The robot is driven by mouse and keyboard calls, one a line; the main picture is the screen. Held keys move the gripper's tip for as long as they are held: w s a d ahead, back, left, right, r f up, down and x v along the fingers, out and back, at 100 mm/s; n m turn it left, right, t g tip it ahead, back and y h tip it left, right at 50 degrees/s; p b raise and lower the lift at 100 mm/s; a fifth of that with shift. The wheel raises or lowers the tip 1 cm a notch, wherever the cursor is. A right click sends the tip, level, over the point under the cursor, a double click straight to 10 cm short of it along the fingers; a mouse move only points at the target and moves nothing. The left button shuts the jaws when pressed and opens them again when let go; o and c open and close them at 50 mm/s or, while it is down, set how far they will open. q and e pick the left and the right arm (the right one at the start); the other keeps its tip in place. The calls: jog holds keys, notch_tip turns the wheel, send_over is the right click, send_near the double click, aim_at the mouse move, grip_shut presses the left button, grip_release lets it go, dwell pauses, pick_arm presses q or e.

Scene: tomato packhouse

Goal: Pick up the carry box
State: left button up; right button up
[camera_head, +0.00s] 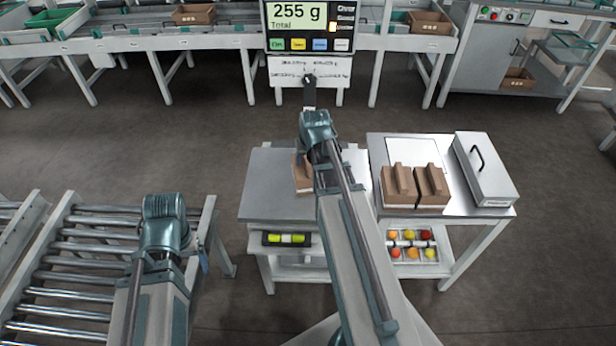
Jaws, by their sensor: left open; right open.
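A brown carry box (302,179) stands on the left grey tabletop, mostly hidden behind my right arm; only its left part shows. Two more brown carry boxes with raised middle handles, a left one (391,192) and a right one (428,192), stand side by side on the right table. My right gripper (318,132) is over the left table, close to the partly hidden box; its fingers are hidden and I cannot tell whether it touches. My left gripper (165,228) is by the roller conveyor, away from the boxes, its fingertips hidden. Both are open.
The left table (262,193) and right table (377,155) stand close together. A grey case with a black handle (489,178) lies at the right. A 255 g display (309,25) rises behind. The roller conveyor (95,248) is at left. Coloured tomatoes (410,248) sit on the lower shelf.

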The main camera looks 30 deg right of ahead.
jog(key=shift+f, duration=0.15)
dwell(0.4)
grip_shut()
